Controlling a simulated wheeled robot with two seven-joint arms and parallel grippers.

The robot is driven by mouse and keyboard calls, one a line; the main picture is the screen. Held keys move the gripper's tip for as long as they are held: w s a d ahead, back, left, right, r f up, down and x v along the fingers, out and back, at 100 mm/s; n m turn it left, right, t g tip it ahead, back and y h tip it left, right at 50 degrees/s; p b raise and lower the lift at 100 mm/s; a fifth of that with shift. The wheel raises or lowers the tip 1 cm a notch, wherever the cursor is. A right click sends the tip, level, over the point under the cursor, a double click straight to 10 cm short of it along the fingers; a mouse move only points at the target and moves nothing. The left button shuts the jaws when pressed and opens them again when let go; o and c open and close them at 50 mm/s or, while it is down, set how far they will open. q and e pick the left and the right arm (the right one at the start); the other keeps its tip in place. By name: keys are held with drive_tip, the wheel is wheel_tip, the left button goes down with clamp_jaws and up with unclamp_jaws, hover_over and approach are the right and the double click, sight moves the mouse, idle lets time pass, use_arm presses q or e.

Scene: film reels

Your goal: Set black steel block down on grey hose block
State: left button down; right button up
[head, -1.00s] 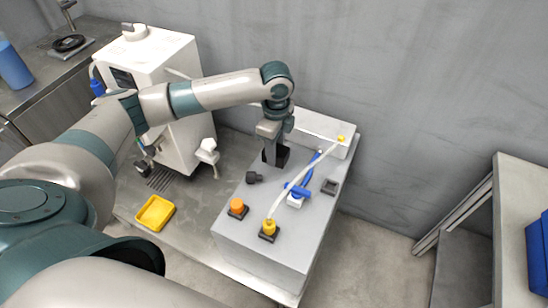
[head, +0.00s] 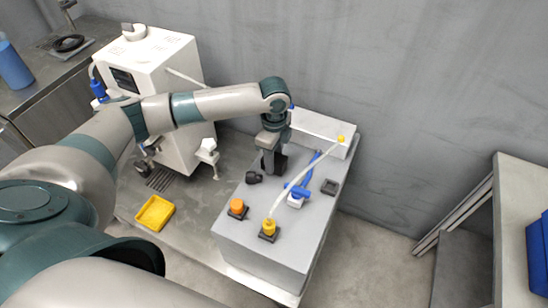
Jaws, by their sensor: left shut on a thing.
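My left gripper (head: 270,160) hangs down over the back left part of the grey block (head: 262,250), which carries a pale hose (head: 300,183). The gripper is shut on a black block (head: 281,164), partly hidden by the grey fingers. The black block is at or just above the grey top; I cannot tell whether it touches. My right gripper is not in view.
A small black fitting (head: 254,178), an orange knob (head: 237,207), a yellow hose fitting (head: 268,228), a blue valve handle (head: 298,190) and a dark square (head: 330,187) are on the grey top. A pale raised box (head: 322,132) stands behind. A yellow tray (head: 155,213) lies left.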

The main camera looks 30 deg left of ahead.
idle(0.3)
use_arm(q)
drive_tip(key=c, duration=1.1)
unclamp_jaws()
wheel_tip(320, 180, up, 12)
drive_tip(key=shift+r, duration=0.1)
